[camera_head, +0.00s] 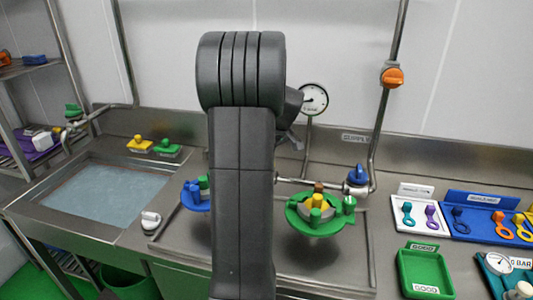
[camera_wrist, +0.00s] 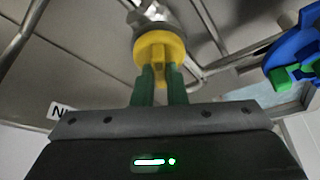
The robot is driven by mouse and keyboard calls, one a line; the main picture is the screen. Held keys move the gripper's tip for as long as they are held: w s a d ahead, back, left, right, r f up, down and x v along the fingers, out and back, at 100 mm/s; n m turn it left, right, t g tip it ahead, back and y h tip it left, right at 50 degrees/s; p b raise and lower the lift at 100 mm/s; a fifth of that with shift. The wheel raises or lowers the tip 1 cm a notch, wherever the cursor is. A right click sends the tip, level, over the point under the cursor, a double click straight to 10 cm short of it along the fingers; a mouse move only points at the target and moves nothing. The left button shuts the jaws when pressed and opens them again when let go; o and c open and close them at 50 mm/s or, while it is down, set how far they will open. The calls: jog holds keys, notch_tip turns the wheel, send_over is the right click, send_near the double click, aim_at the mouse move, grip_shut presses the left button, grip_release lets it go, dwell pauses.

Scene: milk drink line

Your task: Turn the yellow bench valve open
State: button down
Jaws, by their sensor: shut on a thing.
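The yellow bench valve (camera_wrist: 160,48) has a round yellow knob with a raised grip bar, on a metal fitting, in the upper middle of the wrist view. My gripper (camera_wrist: 160,80) has two green fingers shut on the grip bar, one on each side. How far the valve is turned cannot be told. In the head view my arm stands upright in the middle and hides both the yellow valve and my gripper.
A blue valve (camera_head: 358,177), an orange valve (camera_head: 392,77) and a gauge (camera_head: 313,99) are on pipes. A sink (camera_head: 30,209) lies left, a green tray (camera_head: 425,266) right.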

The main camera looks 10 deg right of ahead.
jog(key=n+g, duration=0.1)
jog(key=n, duration=0.2)
jog(key=n+g+y, duration=0.1)
jog(key=n, duration=0.2)
jog(key=shift+w+d+n, duration=0.15)
jog(key=shift+n, duration=0.15)
dwell(0.4)
jog(key=c, duration=1.5)
grip_release()
jog(key=shift+o, duration=0.2)
jog(key=shift+r, duration=0.1)
jog(key=v, duration=1.3)
jog(key=shift+d+r+y+p, duration=0.2)
jog(key=shift+d+y+p, duration=0.1)
jog(key=shift+d+p, duration=0.15)
jog(key=shift+f, duration=0.1)
jog(key=x, duration=1.3)
jog(key=shift+a+f, duration=0.15)
jog(key=shift+f, duration=0.15)
